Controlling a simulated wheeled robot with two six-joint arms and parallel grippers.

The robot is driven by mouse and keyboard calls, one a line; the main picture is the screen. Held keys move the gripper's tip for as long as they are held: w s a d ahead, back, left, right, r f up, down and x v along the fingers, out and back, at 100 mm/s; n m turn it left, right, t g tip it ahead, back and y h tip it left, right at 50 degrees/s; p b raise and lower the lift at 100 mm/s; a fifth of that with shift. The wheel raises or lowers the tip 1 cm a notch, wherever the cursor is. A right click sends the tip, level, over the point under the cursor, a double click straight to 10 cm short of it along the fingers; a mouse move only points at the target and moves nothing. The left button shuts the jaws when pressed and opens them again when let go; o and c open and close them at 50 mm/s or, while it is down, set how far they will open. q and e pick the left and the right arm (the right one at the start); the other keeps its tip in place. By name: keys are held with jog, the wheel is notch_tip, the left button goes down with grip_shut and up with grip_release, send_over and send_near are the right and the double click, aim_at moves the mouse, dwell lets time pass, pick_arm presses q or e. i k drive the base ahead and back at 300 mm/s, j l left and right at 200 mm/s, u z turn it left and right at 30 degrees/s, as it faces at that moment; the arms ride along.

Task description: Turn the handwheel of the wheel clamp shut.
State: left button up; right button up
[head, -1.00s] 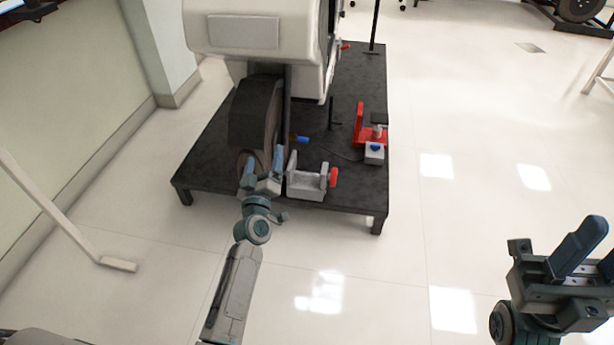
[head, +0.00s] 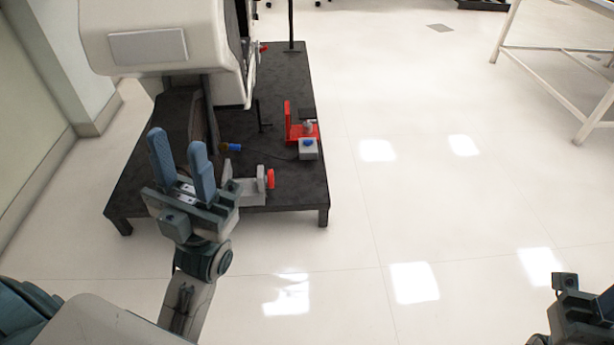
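A grey clamp body (head: 247,186) sits on the dark platform, near its front edge and beside the dark wheel (head: 186,116) under the white machine. A red handwheel (head: 270,179) is on the clamp's right end. My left gripper (head: 178,152) is open and empty, its two blue fingers apart. In the picture it lies left of the handwheel and covers part of the wheel and the clamp's left end. My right gripper (head: 578,310) is partly cut off at the lower right corner, far from the clamp; its fingers cannot be made out.
A white table frame (head: 550,60) stands at the upper right. The floor between is clear.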

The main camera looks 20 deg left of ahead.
aim_at(270, 178)
jog(key=i+l+z, duration=0.15)
jog(key=i+z, duration=0.55)
jog(key=i+j+z, duration=0.1)
jog(key=i+z, duration=0.2)
jog(key=i, duration=0.15)
jog(key=i+l, duration=0.15)
jog(key=i, duration=0.7)
jog(key=i+j+u, duration=0.1)
jog(key=i+u, duration=0.15)
jog(key=u, duration=0.15)
jog(key=i+u, duration=0.3)
jog(key=u, duration=0.15)
jog(key=i+u, duration=0.25)
jog(key=u, duration=0.15)
jog(key=i+j+u, duration=0.25)
jog(key=i, duration=0.55)
jog(key=i+l+u, duration=0.25)
jog(key=i, duration=0.55)
jog(key=i+u, duration=0.3)
jog(key=i+l+u, duration=0.15)
jog(key=i+u, duration=0.15)
jog(key=i, duration=0.2)
jog(key=i+l+u, duration=0.3)
jog(key=i+u, duration=0.1)
jog(key=u, duration=3.25)
